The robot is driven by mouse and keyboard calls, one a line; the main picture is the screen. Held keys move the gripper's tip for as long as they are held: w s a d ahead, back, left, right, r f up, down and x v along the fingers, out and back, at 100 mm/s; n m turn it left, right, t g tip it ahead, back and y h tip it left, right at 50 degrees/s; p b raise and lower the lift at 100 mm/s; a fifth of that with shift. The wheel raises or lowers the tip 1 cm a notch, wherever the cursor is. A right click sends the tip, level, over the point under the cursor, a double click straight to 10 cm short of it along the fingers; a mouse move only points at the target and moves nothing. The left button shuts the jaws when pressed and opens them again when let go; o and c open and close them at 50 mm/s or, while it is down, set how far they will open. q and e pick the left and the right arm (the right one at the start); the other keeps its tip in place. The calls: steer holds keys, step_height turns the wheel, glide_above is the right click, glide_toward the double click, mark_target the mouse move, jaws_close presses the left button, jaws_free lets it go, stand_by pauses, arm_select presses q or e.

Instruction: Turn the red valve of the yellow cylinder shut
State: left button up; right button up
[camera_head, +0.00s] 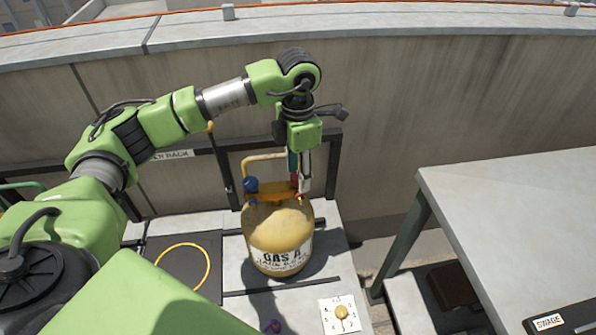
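The yellow cylinder (279,235), labelled GAS A, stands upright on a grey surface by the wall. A blue valve (250,185) shows at the left of its top. A small red part (295,181), apparently the red valve, shows at the right of its top, mostly hidden behind my gripper. My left gripper (301,183) points down at the red part, with its fingertips right at it. I cannot tell whether the fingers touch or grip it. My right gripper is not in view.
A yellow ring (183,267) lies on a dark mat left of the cylinder. A white dial plate with a yellow knob (341,312) is in front. A grey table (520,220) stands at the right. A dark rail and concrete wall (430,120) are behind.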

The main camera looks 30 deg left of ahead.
arm_select(q)
step_height(320, 180, up, 12)
stand_by(0.6)
steer(key=shift+f, duration=0.1)
stand_by(0.4)
